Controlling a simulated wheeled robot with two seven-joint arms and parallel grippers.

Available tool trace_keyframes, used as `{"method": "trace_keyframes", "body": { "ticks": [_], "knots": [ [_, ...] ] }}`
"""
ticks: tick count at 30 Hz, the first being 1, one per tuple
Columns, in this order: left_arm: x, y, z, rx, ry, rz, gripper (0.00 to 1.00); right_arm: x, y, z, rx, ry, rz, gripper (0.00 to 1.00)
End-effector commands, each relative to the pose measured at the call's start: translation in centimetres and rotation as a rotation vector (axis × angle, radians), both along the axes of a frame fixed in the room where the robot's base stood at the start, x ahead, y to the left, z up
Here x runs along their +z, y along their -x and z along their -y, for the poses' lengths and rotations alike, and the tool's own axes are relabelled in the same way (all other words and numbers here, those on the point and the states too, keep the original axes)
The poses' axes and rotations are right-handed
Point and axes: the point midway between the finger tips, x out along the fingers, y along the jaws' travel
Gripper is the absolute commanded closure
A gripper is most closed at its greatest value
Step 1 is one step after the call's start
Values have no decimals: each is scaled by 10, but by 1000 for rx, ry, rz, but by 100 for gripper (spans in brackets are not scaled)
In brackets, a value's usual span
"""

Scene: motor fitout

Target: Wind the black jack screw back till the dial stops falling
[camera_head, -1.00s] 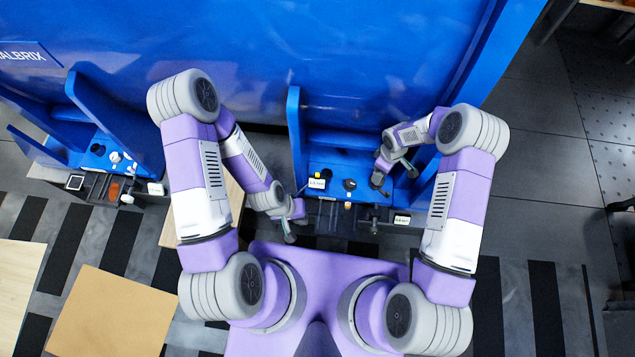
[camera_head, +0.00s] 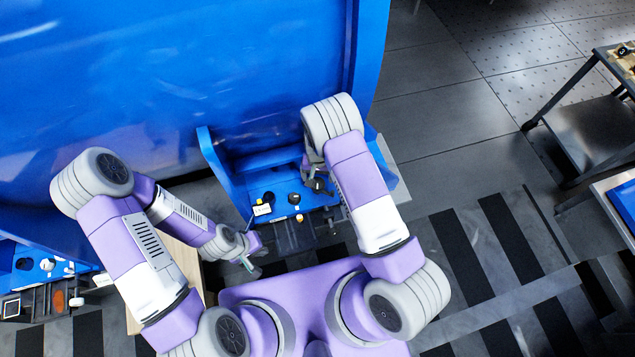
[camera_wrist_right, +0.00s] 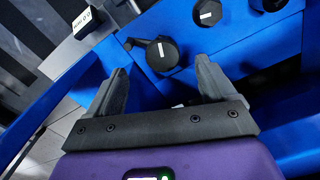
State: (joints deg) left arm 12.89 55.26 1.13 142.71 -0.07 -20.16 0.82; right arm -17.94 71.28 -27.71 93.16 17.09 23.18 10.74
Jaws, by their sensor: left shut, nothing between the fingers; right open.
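A round black knob (camera_wrist_right: 162,53) with a white mark and a short dark arm at its left sits on the blue fixture in the right wrist view. It may be the jack screw; I cannot tell for sure. My right gripper (camera_wrist_right: 162,88) is open, its fingers on either side of and short of this knob, with nothing between them. In the head view my right gripper (camera_head: 318,186) is over the right part of the blue fixture (camera_head: 283,185). My left gripper (camera_head: 252,267) is shut and empty, in front and left of the fixture. I cannot make out a dial reading.
More black knobs (camera_wrist_right: 207,12) sit beyond the first one. A small labelled block (camera_wrist_right: 82,22) stands at the wrist view's upper left. A tall blue wall (camera_head: 200,80) rises behind the fixture. A second blue station (camera_head: 35,262) is at far left, and a dark table (camera_head: 590,125) at right.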

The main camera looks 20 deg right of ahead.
Motion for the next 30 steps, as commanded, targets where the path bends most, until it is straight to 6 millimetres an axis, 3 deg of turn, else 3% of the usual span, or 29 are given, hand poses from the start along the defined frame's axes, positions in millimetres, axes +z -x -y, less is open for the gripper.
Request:
{"method": "trace_keyframes", "body": {
  "ticks": [7,21,30],
  "knots": [
    [-2,0,0,0,0,0,100,0,-7,0,-175,6,28,16],
    [-28,0,0,0,0,0,100,-66,-7,0,-177,6,28,16],
    [-30,0,0,0,0,0,100,-73,-7,0,-176,5,28,16]
  ]
}}
